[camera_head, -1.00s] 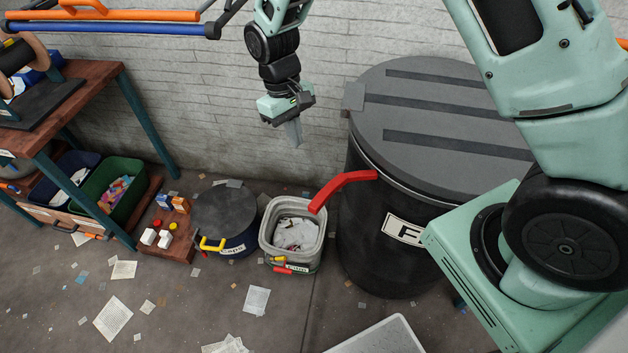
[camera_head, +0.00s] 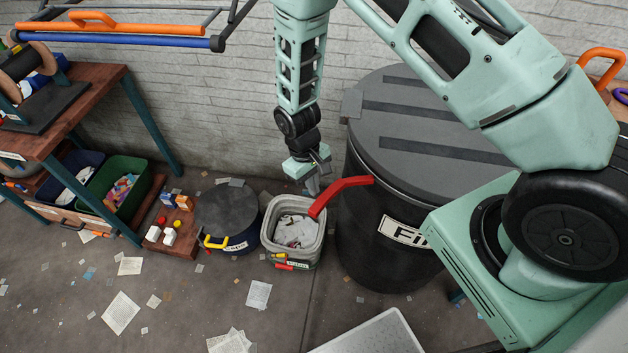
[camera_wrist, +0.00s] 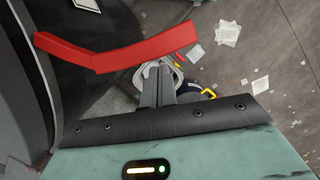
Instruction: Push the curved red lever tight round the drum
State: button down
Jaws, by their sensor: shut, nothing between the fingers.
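The curved red lever (camera_head: 338,192) sticks out from the rim of the big black drum (camera_head: 375,245), its free end pointing left and down, away from the drum wall. The drum has a grey lid (camera_head: 420,125) with dark stripes and a white label. My gripper (camera_head: 313,186) is shut and empty, pointing down behind the lever's free end in the head view. In the wrist view, the fingers (camera_wrist: 155,87) lie beside the red lever (camera_wrist: 115,52), near its free end. I cannot tell whether they touch it.
A grey bin (camera_head: 292,258) with pale rags stands below the lever's free end. A smaller dark drum (camera_head: 227,215) with a yellow handle is left of it. A wooden bench (camera_head: 75,110) stands at the left. Papers litter the floor.

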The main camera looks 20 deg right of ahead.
jog(key=shift+s+d+f, duration=0.1)
jog(key=shift+s, duration=0.1)
jog(key=shift+s, duration=0.15)
